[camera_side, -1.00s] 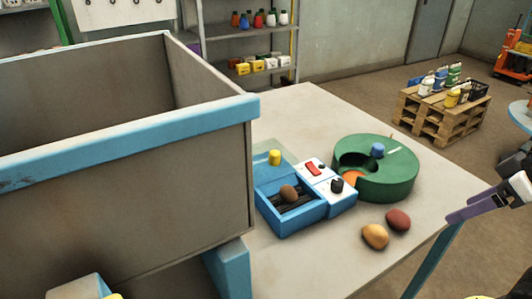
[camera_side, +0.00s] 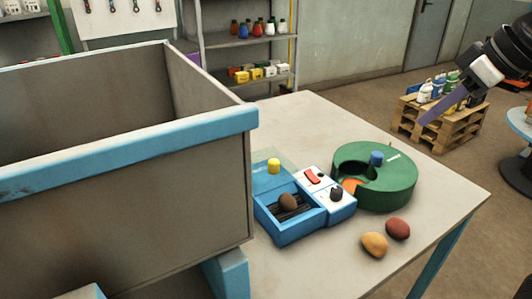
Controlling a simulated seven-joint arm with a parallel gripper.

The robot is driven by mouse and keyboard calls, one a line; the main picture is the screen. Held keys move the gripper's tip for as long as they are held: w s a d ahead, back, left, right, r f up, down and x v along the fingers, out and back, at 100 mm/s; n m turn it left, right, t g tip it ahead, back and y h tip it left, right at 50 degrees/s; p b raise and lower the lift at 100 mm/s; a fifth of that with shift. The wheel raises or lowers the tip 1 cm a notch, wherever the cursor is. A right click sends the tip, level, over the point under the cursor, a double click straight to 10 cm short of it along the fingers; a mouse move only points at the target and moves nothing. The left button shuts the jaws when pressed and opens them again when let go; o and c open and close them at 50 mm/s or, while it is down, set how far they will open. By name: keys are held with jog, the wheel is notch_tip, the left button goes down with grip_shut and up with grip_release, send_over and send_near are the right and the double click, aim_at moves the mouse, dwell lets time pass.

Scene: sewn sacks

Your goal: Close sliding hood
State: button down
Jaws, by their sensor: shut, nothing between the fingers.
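A blue box (camera_side: 293,232) stands on the table with its top open. A brown rounded item (camera_side: 288,201) lies inside it on dark bars. A flat, see-through panel with a yellow knob (camera_side: 273,166), which looks like the sliding hood, sits at the box's back left, clear of the opening. A white control panel (camera_side: 340,207) with a red switch and a black dial adjoins the box's right side. My gripper (camera_side: 426,119), with purple fingers, is at the upper right, shut and empty, touching nothing and well apart from the box.
A green round container (camera_side: 395,190) with a blue knob and a cut-out stands right of the box. Yellow (camera_side: 374,245) and red (camera_side: 398,229) rounded items lie in front of it. A large blue-rimmed grey bin (camera_side: 200,200) stands close on the left. The right table edge is clear.

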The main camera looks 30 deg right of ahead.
jog(key=w+a+r, duration=0.2)
jog(key=w+r, duration=0.1)
jog(key=w, duration=0.5)
jog(key=n+g+y, duration=0.1)
jog(key=n+g, duration=0.2)
send_over(261, 167)
notch_tip(261, 167, down, 13)
jog(key=x, duration=0.8)
jog(key=shift+f, duration=0.45)
jog(key=shift+s+d, duration=0.3)
jog(key=shift+s, duration=0.3)
jog(key=shift+s+d, duration=0.35)
jog(key=shift+s, duration=0.25)
jog(key=shift+s+d, duration=0.3)
jog(key=shift+s, duration=0.3)
